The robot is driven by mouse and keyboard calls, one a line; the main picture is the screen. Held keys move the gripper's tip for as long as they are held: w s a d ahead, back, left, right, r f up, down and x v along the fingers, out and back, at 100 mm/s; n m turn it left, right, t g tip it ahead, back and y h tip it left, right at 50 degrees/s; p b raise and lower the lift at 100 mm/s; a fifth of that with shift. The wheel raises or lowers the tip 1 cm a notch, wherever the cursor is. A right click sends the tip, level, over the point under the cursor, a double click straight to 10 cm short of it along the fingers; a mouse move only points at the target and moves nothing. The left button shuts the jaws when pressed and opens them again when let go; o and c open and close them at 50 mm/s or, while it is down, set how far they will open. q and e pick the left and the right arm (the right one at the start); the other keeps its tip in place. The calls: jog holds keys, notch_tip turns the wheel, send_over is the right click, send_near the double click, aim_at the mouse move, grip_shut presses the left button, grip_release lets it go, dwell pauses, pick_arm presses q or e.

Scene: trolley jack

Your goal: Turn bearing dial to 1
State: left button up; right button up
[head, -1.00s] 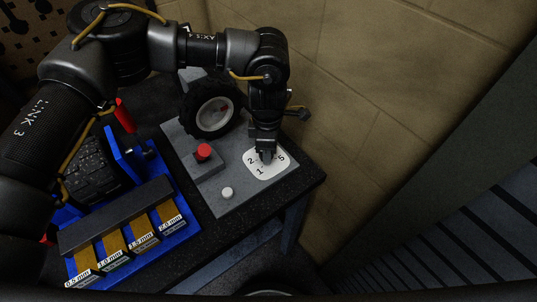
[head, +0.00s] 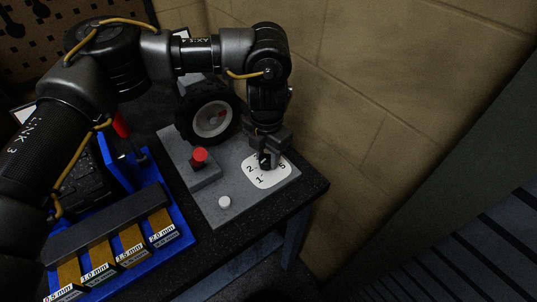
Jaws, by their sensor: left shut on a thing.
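The bearing dial has a white plate (head: 268,180) with black numbers on the grey panel; 1, 2 and 5 can be read around the knob. My left gripper (head: 267,160) points down over the middle of the plate and is shut on the dial's dark knob. The fingers and wrist hide most of the knob and part of the numbers, so I cannot tell which number it points to. My right gripper is not in view.
A red button (head: 200,155) on a grey box, a white button (head: 224,202) and a black wheel (head: 210,116) stand on the grey panel (head: 205,192). A blue rack (head: 178,238) with thickness-labelled strips lies left. The beige wall is close behind.

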aim_at(267, 157)
pick_arm(q)
jog(key=shift+w+a+r+n, duration=0.1)
jog(key=shift+w+n, duration=0.05)
jog(key=shift+n, duration=1.45)
jog(key=o, duration=1)
notch_tip(267, 157, up, 11)
jog(key=b, duration=0.1)
